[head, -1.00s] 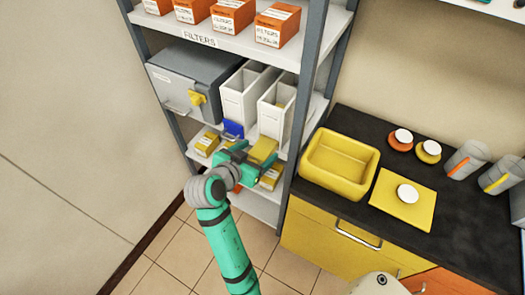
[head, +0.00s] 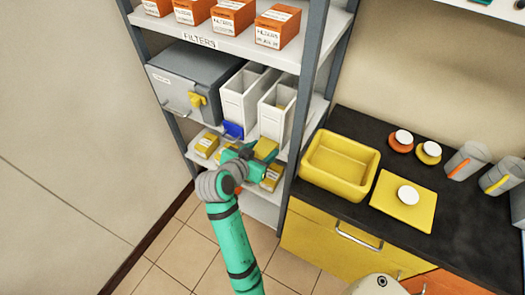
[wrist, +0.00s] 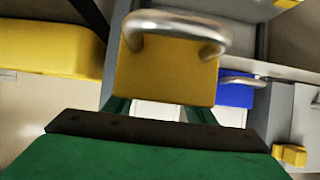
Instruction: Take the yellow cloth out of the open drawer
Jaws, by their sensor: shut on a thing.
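My gripper (head: 252,154) is in front of the shelf, shut on a yellow block-like piece (head: 266,148). In the wrist view this yellow piece (wrist: 165,75) sits between my fingers and has a curved metal handle (wrist: 175,28). I cannot make out a yellow cloth in either view. The counter's yellow drawer front (head: 330,250) appears closed, and no open drawer is clearly visible. A blue piece (head: 233,130) with a handle is at the front of the left white bin (head: 245,92).
The grey shelf upright (head: 305,90) stands close to the right of my gripper. A second white bin (head: 277,105), small yellow boxes (head: 206,145) and a grey cabinet (head: 192,80) fill the shelves. A yellow tub (head: 340,165) stands on the dark counter. The floor at left is clear.

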